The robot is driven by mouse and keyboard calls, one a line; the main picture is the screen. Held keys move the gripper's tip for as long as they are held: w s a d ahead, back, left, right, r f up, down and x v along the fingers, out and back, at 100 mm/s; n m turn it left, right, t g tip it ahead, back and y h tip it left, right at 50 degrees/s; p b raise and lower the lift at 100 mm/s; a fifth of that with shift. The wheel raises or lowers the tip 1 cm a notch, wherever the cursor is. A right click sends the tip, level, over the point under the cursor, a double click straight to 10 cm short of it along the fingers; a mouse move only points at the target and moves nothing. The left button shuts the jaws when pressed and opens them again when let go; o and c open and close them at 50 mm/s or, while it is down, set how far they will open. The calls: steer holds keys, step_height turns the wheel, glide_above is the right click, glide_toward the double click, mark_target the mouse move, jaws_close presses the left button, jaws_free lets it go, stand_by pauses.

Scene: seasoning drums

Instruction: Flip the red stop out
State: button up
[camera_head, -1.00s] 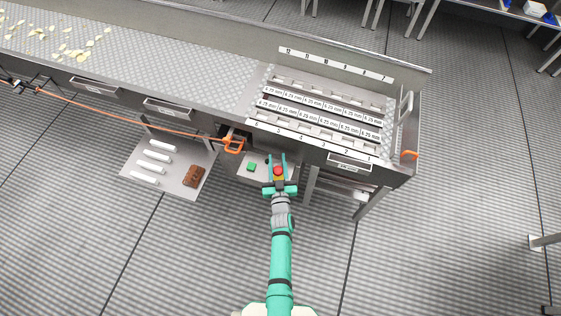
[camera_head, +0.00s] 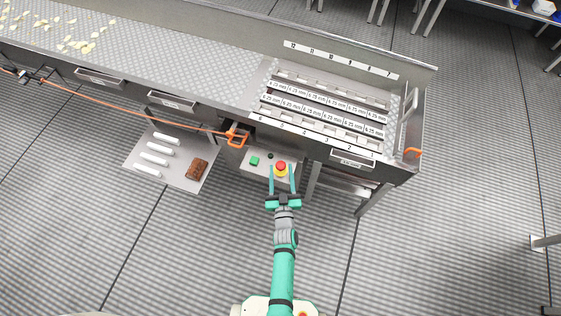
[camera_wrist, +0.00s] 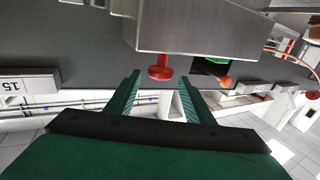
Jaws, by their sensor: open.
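The red stop (camera_head: 281,167) is a round red knob with a yellow collar on the small grey control panel (camera_head: 255,173) under the bench. My gripper (camera_head: 282,178) is at the panel's front edge. Its two green fingers are open and lie to the left and right of the knob in the head view. In the wrist view the red knob (camera_wrist: 160,73) sticks out from a grey metal box (camera_wrist: 190,35), between the tips of my open gripper (camera_wrist: 160,85). Nothing is held, and I cannot tell whether a finger touches the knob.
A green button (camera_head: 254,161) and a small dark knob (camera_head: 270,155) sit left of the red stop. A bench leg (camera_head: 313,180) stands close on the right. A low shelf (camera_head: 140,160) is at left.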

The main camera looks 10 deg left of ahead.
steer(key=shift+s+d, duration=0.15)
steer(key=shift+s, duration=0.75)
steer(key=shift+s+d, duration=0.1)
steer(key=shift+s, duration=0.75)
steer(key=shift+s, duration=0.2)
steer(key=s+d+r+h, duration=0.1)
steer(key=s+r, duration=0.2)
steer(key=s, duration=0.4)
steer(key=s+d+r+m+g, duration=0.1)
steer(key=s+r, duration=0.2)
steer(key=s, duration=0.3)
steer(key=s+d+r+h, duration=0.1)
steer(key=s+r, duration=0.2)
steer(key=s, duration=0.4)
steer(key=s+r+g, duration=0.1)
steer(key=s+r, duration=0.9)
steer(key=r, duration=0.4)
steer(key=shift+s+d+r+m+h, duration=0.2)
steer(key=shift+d+r+m+h, duration=0.05)
steer(key=shift+d+m+h, duration=0.15)
